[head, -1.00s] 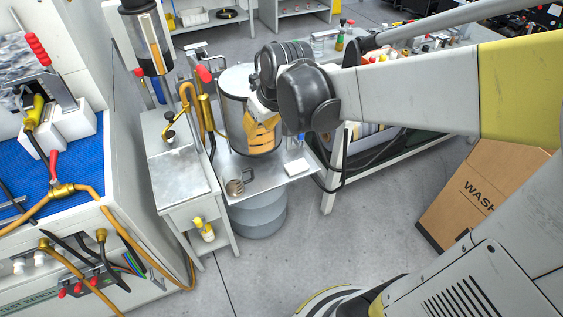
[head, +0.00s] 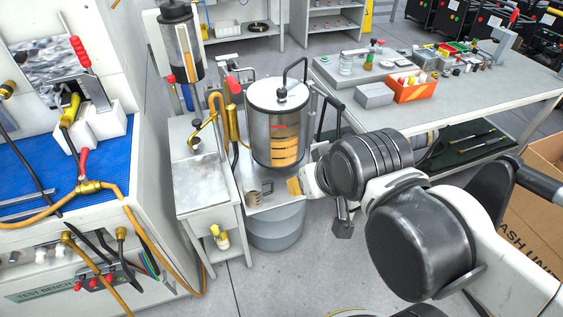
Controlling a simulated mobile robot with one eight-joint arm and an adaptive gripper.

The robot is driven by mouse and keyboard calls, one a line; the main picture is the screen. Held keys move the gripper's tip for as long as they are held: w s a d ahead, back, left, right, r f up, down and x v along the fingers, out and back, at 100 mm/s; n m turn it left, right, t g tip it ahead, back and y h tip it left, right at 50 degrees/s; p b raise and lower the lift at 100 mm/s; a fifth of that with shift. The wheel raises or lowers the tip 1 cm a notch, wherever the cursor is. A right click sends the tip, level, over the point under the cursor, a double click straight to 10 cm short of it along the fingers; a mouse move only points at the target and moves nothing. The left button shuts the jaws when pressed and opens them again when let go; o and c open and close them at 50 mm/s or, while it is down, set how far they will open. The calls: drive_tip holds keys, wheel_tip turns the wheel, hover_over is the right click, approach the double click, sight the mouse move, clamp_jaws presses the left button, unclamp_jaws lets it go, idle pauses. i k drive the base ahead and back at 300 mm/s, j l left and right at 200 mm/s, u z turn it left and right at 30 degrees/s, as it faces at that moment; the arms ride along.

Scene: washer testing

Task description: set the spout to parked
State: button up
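A brass spout (head: 213,104) curves above the small metal sink stand (head: 197,176) left of the steel drum (head: 262,133). Its thin arm slants down left to a dark knob (head: 195,141). I cannot tell whether this is the task's spout or whether it is parked; a black bent pipe (head: 294,66) also rises from the drum's lid. My gripper (head: 318,207) is low at the right front of the drum, apart from both pipes. One fingertip looks yellowish, the other dark, with a gap between them. It appears open and empty, though my wrist hides part of it.
A clear cylinder (head: 180,48) stands at the back left. The blue-topped test bench (head: 75,170) is on the left. A grey worktable (head: 480,85) with an orange bin (head: 413,87) is at right.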

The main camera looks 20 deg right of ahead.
sight(196, 122)
drive_tip(key=i+j, duration=0.95)
drive_tip(key=i, duration=0.1)
